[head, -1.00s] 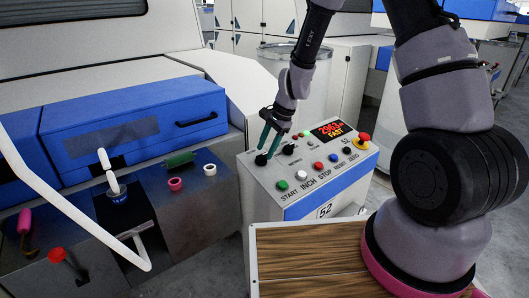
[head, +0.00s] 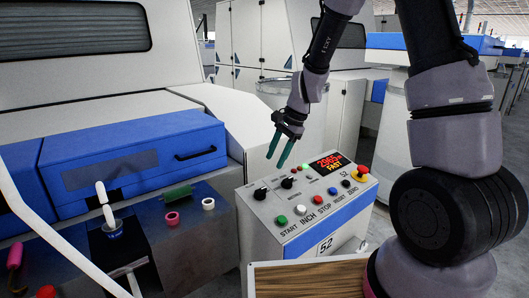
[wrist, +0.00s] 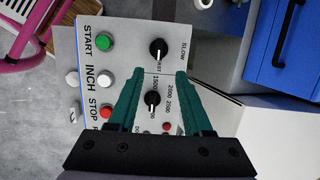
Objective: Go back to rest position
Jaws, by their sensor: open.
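My gripper (head: 281,150) is open and empty, its two green fingers apart, above the back left part of the control panel (head: 258,213). In the wrist view my gripper (wrist: 157,80) has the panel face below it, with black rotary knobs near and between the fingers. One black knob (head: 260,193) stands at the panel's left and another knob (head: 287,182) is right of it. The fingers touch neither knob as far as I can see.
A green start button (head: 281,220) and a red emergency stop (head: 361,171) are on the panel. A wooden-topped surface (head: 310,279) lies in front. A blue-drawered machine (head: 130,165) stands left, with a cup, pink and white rings and a green roller on its ledge.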

